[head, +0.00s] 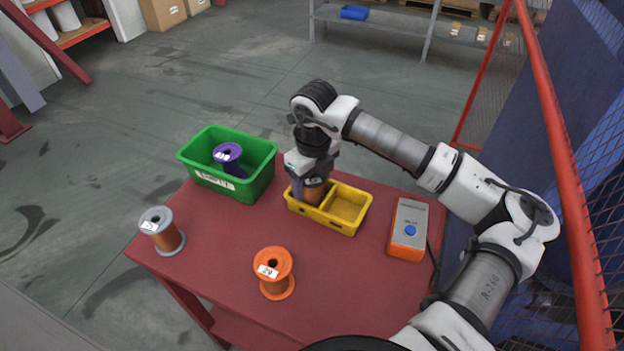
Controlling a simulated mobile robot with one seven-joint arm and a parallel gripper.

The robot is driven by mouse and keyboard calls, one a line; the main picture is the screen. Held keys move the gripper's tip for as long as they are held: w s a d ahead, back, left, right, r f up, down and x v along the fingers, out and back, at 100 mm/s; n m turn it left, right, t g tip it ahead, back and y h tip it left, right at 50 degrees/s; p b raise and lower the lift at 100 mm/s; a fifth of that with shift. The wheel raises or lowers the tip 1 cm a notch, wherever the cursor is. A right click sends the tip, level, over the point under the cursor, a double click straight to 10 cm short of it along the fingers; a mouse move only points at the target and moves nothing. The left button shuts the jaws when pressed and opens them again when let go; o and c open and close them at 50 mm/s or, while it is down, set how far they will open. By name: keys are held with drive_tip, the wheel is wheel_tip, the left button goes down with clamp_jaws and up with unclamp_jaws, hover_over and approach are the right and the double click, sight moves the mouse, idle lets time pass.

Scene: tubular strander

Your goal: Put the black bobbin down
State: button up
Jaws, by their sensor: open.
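A bobbin with copper-brown winding (315,193) stands in the left compartment of the yellow two-part tray (349,226). It looks upright. Its upper flange is mostly hidden by my gripper, and a dark rim shows, so it appears to be the black bobbin. My gripper (308,184) points down over the left compartment, with its fingers around or beside the bobbin's top. The jaws are open. Whether a finger still touches the bobbin, and the bobbin's base, cannot be seen. The tray's right compartment is empty.
On the red table (205,240) are a green bin (258,181) holding a purple bobbin (229,157), a grey bobbin (162,230), an orange bobbin (274,272) and a control box with blue button (408,232). A red-framed mesh fence (553,130) stands right.

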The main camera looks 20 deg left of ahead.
drive_tip(key=f, duration=0.3)
drive_tip(key=shift+s+d, duration=0.1)
drive_tip(key=shift+s, duration=0.3)
drive_tip(key=shift+w+r+p, duration=0.1)
drive_tip(key=shift+r+p, duration=0.7)
drive_tip(key=shift+p, duration=0.25)
wheel_tip(320, 180, up, 12)
drive_tip(key=b, duration=0.3)
drive_tip(key=shift+w+f, duration=0.2)
drive_tip(key=shift+w, duration=0.1)
